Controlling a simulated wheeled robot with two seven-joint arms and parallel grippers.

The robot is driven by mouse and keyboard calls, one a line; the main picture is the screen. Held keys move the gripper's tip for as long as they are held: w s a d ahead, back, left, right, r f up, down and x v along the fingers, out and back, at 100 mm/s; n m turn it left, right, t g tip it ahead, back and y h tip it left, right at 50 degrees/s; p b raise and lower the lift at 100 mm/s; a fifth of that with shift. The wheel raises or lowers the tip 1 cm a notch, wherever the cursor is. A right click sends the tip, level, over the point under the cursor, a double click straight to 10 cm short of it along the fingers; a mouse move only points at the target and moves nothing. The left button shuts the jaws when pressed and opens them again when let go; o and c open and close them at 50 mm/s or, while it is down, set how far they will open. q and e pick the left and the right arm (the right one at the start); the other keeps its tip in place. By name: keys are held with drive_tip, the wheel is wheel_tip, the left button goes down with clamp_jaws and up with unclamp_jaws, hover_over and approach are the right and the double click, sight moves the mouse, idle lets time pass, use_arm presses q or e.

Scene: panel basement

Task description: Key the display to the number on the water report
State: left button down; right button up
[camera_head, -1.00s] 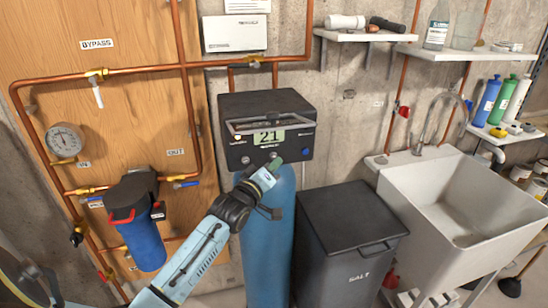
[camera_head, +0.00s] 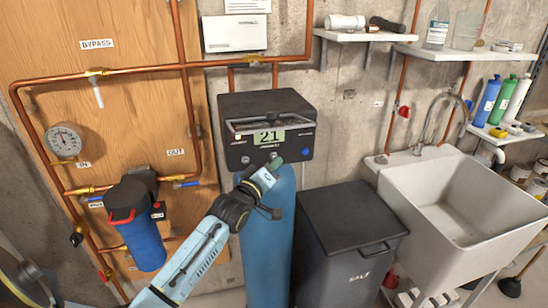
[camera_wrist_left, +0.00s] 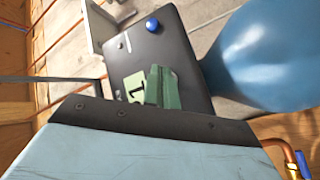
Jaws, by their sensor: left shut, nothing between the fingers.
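The black control head (camera_head: 265,105) sits on top of a blue tank (camera_head: 268,245). Its pale green display (camera_head: 269,136) reads 21. A blue button (camera_head: 306,152) is at the right of its front face, and the button also shows in the left wrist view (camera_wrist_left: 152,25). My left gripper (camera_head: 274,164) is shut and empty, just below the display. In the left wrist view its green fingers (camera_wrist_left: 162,88) partly cover the display (camera_wrist_left: 135,87). I cannot tell whether the tips touch the panel. A white sheet (camera_head: 247,5) on the wall is cut off by the top edge; its number is unreadable.
A white box (camera_head: 234,33) hangs above the control head. A dark salt bin (camera_head: 345,230) and a white sink (camera_head: 460,205) stand to the right. Copper pipes (camera_head: 130,70) and a blue filter (camera_head: 140,240) are on the wooden panel at left.

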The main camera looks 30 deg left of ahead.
use_arm(q)
drive_tip(key=shift+w+a, duration=0.1)
drive_tip(key=shift+w+a, duration=0.2)
drive_tip(key=shift+a, duration=0.05)
drive_tip(key=shift+w+a, duration=0.25)
drive_tip(key=shift+a, duration=0.05)
idle(0.9)
drive_tip(key=shift+d, duration=0.1)
drive_tip(key=shift+s+d+p, duration=0.55)
drive_tip(key=shift+p, duration=0.15)
drive_tip(key=s+d+p, duration=0.3)
drive_tip(key=shift+s+d, duration=0.1)
drive_tip(key=shift+d, duration=0.3)
